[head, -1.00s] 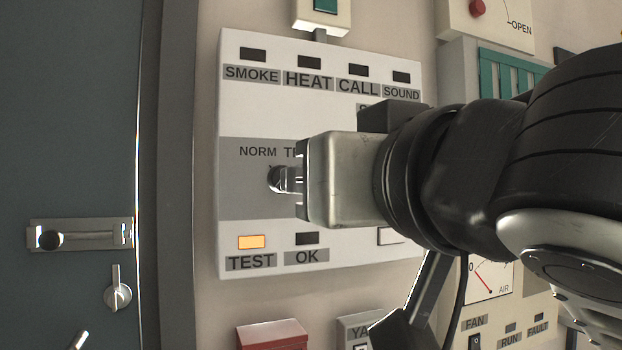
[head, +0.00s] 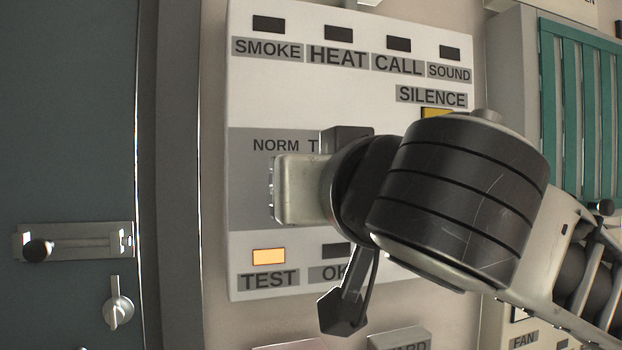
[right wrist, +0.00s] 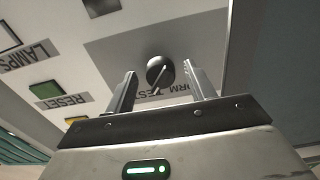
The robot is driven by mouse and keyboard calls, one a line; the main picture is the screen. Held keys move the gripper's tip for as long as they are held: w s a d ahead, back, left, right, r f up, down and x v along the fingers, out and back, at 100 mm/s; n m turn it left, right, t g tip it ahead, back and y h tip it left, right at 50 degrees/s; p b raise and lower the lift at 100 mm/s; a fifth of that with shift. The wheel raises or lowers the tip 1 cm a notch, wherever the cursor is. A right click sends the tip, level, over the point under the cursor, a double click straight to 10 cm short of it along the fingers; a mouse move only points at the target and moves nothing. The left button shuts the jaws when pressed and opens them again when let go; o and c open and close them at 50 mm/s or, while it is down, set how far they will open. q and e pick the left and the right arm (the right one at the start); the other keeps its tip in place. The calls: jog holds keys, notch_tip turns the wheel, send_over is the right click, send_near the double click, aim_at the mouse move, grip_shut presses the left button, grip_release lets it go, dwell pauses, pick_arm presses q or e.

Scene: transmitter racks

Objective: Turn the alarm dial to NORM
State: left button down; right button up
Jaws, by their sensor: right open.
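The alarm panel (head: 245,95) is a white board with a grey dial area (head: 250,200) marked NORM and a second label partly covered by my arm. The round black dial (right wrist: 160,70) with a light pointer shows in the right wrist view. In the head view my gripper hides it. My right gripper (right wrist: 160,92) is open, with one finger on each side of the dial in that view. I cannot tell whether the fingers touch it. The pointer slants toward the lettering at the lower edge. In the head view the TEST lamp (head: 268,256) glows orange. My left gripper is not in view.
A grey door with a latch (head: 75,243) and a small knob (head: 118,310) is at the left. Teal slats (head: 575,110) stand at the right. A yellow button (head: 436,113) sits under the SILENCE label. The RESET button (right wrist: 45,90) is green.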

jog(key=c, duration=1)
jog(key=shift+n, duration=0.3)
jog(key=n+b, duration=0.1)
jog(key=n, duration=1.4)
jog(key=shift+d+r, duration=0.1)
jog(key=shift+r, duration=0.05)
jog(key=shift+n, duration=0.3)
